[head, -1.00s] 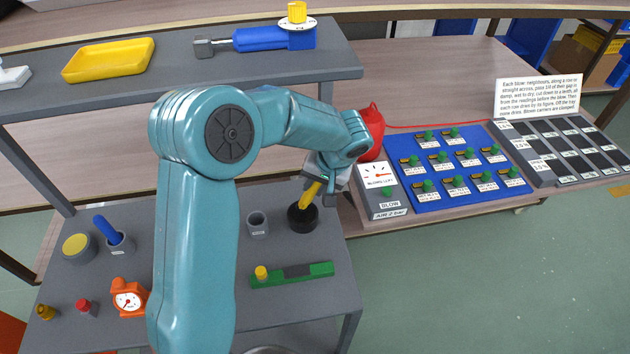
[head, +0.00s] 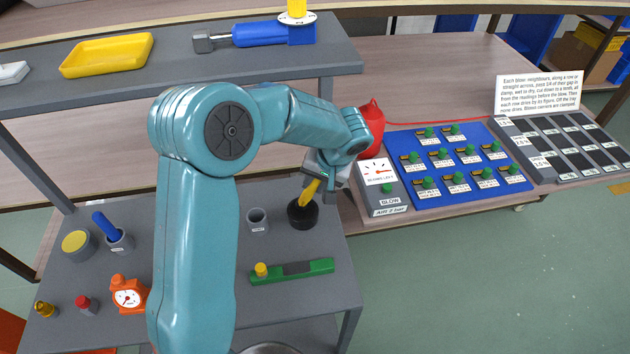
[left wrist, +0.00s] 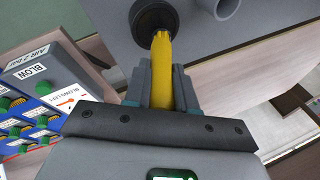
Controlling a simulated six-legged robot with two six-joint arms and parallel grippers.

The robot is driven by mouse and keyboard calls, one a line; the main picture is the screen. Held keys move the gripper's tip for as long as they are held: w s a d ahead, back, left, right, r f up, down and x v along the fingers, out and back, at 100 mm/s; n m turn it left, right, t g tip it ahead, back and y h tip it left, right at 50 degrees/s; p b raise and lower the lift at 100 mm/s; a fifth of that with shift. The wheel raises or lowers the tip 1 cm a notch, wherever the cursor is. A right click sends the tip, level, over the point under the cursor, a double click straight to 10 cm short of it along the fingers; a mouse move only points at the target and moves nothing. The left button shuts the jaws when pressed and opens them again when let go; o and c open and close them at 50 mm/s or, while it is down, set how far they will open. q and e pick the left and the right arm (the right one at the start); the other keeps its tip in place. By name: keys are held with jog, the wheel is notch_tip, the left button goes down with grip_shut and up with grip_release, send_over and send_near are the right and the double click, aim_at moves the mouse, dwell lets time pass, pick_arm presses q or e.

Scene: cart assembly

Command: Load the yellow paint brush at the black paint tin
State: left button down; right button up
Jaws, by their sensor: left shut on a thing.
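My left gripper (head: 318,181) is shut on the yellow paint brush (head: 308,193). The brush also shows between the fingers in the left wrist view (left wrist: 161,75). The brush points down into the black paint tin (head: 302,214), which stands near the right edge of the lower grey shelf. In the left wrist view the brush's lower end is at the mouth of the tin (left wrist: 140,22). The brush tip is hidden, so I cannot tell how deep it sits. My right gripper is not in view.
A grey cup (head: 257,221) stands just left of the tin. A green bar with a yellow knob (head: 292,271) lies in front. A blue-handled brush stands in another grey cup (head: 120,241). The blow station (head: 383,190) and a blue board (head: 460,196) stand to the right.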

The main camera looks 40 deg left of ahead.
pick_arm(q)
jog(key=shift+f+b, duration=0.4)
jog(key=shift+f, duration=0.05)
jog(key=shift+b, duration=0.3)
dwell(1.7)
jog(key=shift+r+p, duration=0.5)
jog(key=shift+r, duration=0.25)
jog(key=shift+r+p, duration=1.6)
jog(key=shift+r, duration=1.2)
jog(key=shift+f, duration=0.1)
